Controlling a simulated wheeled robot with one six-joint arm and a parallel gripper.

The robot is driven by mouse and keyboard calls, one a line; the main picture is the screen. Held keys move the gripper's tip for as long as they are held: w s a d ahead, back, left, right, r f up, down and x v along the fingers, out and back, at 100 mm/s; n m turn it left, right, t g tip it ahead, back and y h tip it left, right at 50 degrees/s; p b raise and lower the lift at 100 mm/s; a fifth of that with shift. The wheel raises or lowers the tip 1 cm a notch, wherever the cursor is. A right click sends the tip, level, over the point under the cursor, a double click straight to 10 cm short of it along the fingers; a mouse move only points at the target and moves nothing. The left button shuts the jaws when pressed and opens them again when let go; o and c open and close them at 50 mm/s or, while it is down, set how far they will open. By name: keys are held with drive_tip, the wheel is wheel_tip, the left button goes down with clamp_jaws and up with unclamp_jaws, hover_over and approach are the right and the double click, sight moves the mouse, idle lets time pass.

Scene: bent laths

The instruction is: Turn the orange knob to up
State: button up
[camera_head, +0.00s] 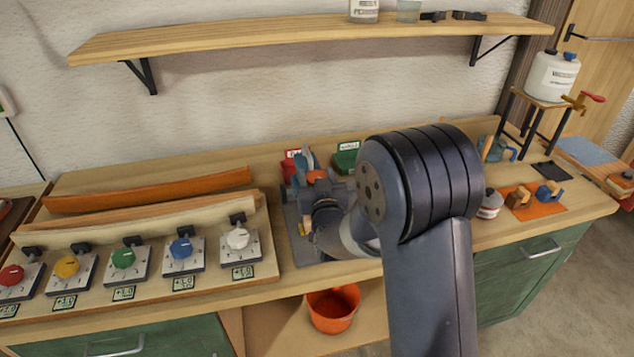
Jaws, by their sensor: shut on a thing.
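My gripper (308,182) is over the grey mat (303,243) at the middle of the bench, with my arm reaching in from the right. It appears shut on an orange part (317,175), but the jaws are small and partly hidden. I cannot tell for certain whether this part is a knob or how it is turned. On the left, a row of panels carries a red knob (11,275), an amber-yellow knob (67,266), a green knob (123,258), a blue knob (180,248) and a white knob (237,238). My gripper is apart from that row.
An orange bent lath (150,190) lies behind the knob row. A green box (346,158) and a red box (289,165) stand near my gripper. A long shelf (300,36) hangs above. An orange bucket (333,308) is below the bench. My arm hides the bench's middle right.

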drive_tip(key=n+y+b, duration=0.1)
drive_tip(key=y+b, duration=0.1)
drive_tip(key=b, duration=0.1)
drive_tip(key=shift+d+f+n+g+y, duration=0.1)
drive_tip(key=shift+f+n+g+y, duration=0.2)
drive_tip(key=shift+n+y, duration=0.1)
drive_tip(key=n+g+y, duration=0.1)
drive_tip(key=n+y+b, duration=0.1)
drive_tip(key=y, duration=0.1)
drive_tip(key=shift+r+g, duration=0.25)
drive_tip(key=shift+g, duration=0.15)
drive_tip(key=n+g+y+p, duration=0.1)
drive_tip(key=n+g+y, duration=0.2)
drive_tip(key=y, duration=0.1)
drive_tip(key=shift+r, duration=0.15)
drive_tip(key=shift+n+g+y+p, duration=1)
drive_tip(key=shift+n+g+y, duration=0.3)
drive_tip(key=shift+n+g, duration=0.3)
drive_tip(key=shift+g, duration=0.3)
drive_tip(key=o, duration=1)
drive_tip(key=shift+c, duration=0.2)
